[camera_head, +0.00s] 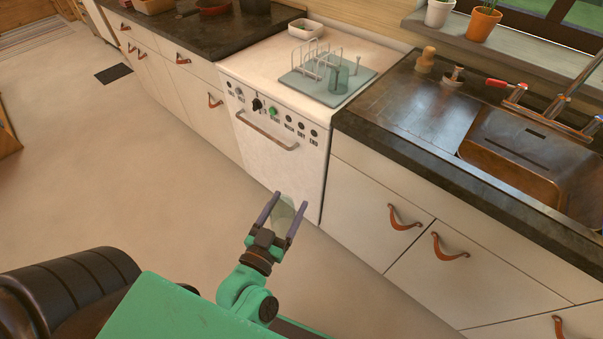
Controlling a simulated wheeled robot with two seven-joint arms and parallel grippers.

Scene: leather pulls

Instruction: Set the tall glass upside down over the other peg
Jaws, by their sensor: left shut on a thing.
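My left gripper (283,217) is low in front of the white appliance, over the floor. Its fingers are shut on a tall glass (283,208), a pale green clear one, partly hidden between them. Whether the glass is upright or inverted I cannot tell. A pale teal drying tray (305,84) lies on top of the appliance, beyond and above my gripper. Another clear glass (339,80) stands on the tray, apparently over a peg. A bare peg (357,67) stands to its right. My right gripper is not in view.
A wire plate rack (316,62) stands on the tray, left of the standing glass. A white dish (305,29) is behind it. The dark counter with the sink (515,160) is at right. Open floor (130,170) lies at left.

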